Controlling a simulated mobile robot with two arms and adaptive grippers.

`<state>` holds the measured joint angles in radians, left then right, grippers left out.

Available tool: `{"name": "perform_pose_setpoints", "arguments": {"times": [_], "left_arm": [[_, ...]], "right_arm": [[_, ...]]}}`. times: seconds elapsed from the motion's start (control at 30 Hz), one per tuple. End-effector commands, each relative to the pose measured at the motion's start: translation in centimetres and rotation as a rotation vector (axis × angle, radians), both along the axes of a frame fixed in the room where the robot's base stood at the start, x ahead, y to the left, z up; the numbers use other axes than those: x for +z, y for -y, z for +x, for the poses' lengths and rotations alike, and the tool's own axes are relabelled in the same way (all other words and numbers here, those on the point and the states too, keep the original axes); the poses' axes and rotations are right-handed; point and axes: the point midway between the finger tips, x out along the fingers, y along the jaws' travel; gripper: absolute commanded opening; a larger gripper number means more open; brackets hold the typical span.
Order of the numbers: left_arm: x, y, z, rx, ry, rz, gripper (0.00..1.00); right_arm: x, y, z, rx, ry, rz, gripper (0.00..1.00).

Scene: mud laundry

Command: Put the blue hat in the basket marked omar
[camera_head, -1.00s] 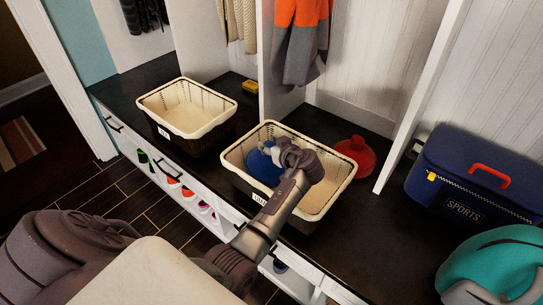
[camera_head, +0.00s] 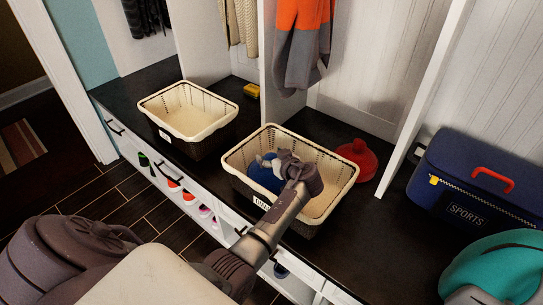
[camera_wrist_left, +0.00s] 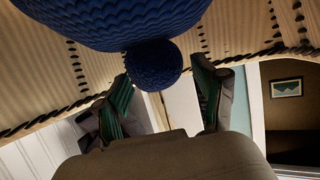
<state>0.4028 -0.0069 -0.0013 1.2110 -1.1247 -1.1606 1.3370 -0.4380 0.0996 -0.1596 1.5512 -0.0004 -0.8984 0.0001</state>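The blue hat (camera_head: 264,178) is inside the right-hand cream-lined basket (camera_head: 335,201), partly hidden by my left gripper (camera_head: 274,163). The basket's front label is too small to read surely. In the left wrist view the knitted blue hat (camera_wrist_left: 130,18) fills the top, with its round pompom (camera_wrist_left: 155,66) hanging toward my left gripper (camera_wrist_left: 163,92). The two fingers are spread apart, with the pompom just beyond and between their tips. Nothing is clamped between them. My right gripper is not in view.
An empty cream basket (camera_head: 222,116) with an unreadable label stands to the left on the dark bench. A red hat (camera_head: 358,160) lies behind the right-hand basket. A divider separates it from a blue sports bag (camera_head: 470,185). A turquoise item (camera_head: 500,270) is at lower right.

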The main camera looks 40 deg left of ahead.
Motion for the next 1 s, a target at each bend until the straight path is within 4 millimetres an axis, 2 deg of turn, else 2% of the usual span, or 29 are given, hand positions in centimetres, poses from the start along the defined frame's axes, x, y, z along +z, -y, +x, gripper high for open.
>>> {"name": "perform_pose_setpoints", "arguments": {"times": [0.3, 0.37, 0.7, 0.83, 1.0], "left_arm": [[0.2, 0.0, 0.0, 0.000, 0.000, 0.000, 0.71], [0.3, 0.1, 0.0, -0.001, 0.000, -0.001, 0.71], [2.5, 5.0, -2.5, -0.003, 0.000, -0.002, 0.71], [2.9, 6.0, -3.0, -0.001, 0.000, -0.001, 0.71], [3.1, 6.2, -3.2, -0.001, 0.000, 0.000, 0.71]], "right_arm": [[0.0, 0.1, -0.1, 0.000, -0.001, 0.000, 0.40], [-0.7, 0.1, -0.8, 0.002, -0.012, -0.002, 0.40], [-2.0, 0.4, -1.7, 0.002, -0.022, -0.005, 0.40], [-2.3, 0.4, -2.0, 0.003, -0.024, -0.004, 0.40], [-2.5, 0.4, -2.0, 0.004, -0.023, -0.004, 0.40]]}}
